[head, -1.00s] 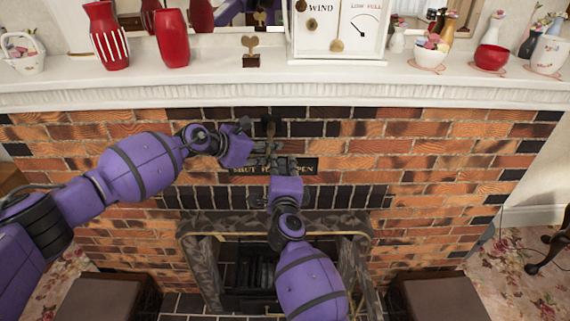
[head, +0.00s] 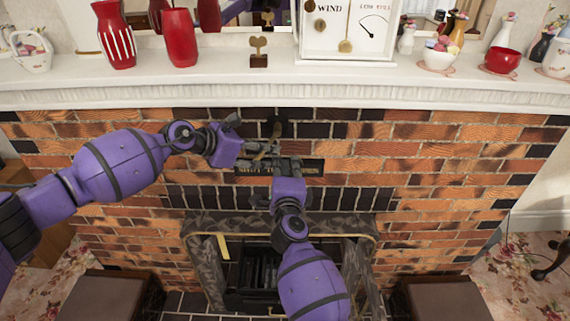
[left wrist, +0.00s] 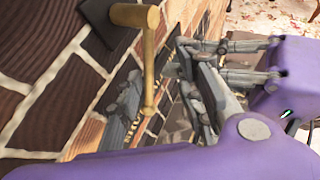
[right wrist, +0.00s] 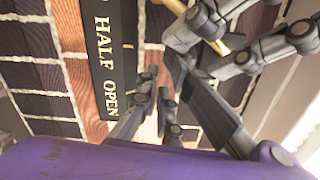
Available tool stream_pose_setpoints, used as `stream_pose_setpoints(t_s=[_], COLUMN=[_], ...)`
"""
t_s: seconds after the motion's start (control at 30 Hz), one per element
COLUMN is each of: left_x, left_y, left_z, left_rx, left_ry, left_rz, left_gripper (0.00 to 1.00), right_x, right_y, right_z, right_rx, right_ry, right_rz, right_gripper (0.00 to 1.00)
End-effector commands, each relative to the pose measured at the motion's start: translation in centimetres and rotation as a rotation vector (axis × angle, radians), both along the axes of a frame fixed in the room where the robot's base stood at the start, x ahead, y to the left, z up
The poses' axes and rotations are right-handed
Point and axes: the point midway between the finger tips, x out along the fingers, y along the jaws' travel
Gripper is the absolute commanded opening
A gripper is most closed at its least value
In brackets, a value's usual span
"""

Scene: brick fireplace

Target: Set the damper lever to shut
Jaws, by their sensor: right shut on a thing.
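The damper lever hangs below a dark pivot on the brick wall. Its brass part (head: 264,151) leans left in the head view and also shows in the left wrist view (left wrist: 149,60) and right wrist view (right wrist: 217,42). The label plate (head: 308,168) below it reads HALF OPEN in the right wrist view (right wrist: 104,60). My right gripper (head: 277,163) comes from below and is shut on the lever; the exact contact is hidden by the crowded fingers. My left gripper (head: 252,155) comes from the left, its fingers apart, close beside the lever and the right gripper's fingers.
The white mantel (head: 200,95) runs above the lever, with red vases (head: 180,38), a small brass ornament (head: 259,52), a framed dial panel (head: 345,30) and a red bowl (head: 502,60). The fireplace opening (head: 255,270) lies below. The brick wall at right is clear.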

Motion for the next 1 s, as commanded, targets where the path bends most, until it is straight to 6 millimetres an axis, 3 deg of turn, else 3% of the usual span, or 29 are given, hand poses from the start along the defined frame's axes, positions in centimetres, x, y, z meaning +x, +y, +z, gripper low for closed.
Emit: stream_pose_setpoints(t_s=[0.27,0.37,0.47,0.6,0.7,0.83,1.0], left_x=[-1.8,-2.9,-5.4,-11.4,-16.2,-21.9,-27.9], left_y=[1.8,2.4,2.4,0.9,-1.1,-3.7,-6.0], left_z=[0.4,-2.1,-7.0,-14.7,-18.8,-22.1,-24.3], left_rx=[0.004,0.005,-0.01,-0.085,-0.186,-0.358,-0.624], left_ry=[0.016,0.054,0.13,0.275,0.385,0.529,0.721], left_rz=[-0.006,0.002,0.009,0.018,0.037,0.104,0.264], left_gripper=[0.28,0.28,0.28,0.28,0.28,0.28,0.28], right_x=[0.0,0.0,0.0,0.0,0.0,0.0,0.0], right_y=[-0.2,-0.1,-0.1,-0.1,-0.1,-0.1,-0.1], right_z=[-0.2,-0.2,-0.2,-0.2,-0.1,-0.1,0.0], right_rx=[-0.001,0.0,0.0,0.0,0.0,0.0,0.0], right_ry=[0.003,0.002,0.002,0.001,0.001,0.0,0.0], right_rz=[-0.003,-0.002,-0.002,-0.002,-0.002,-0.002,-0.002], right_gripper=[0.0,0.0,0.0,0.0,0.0,0.0,0.0])
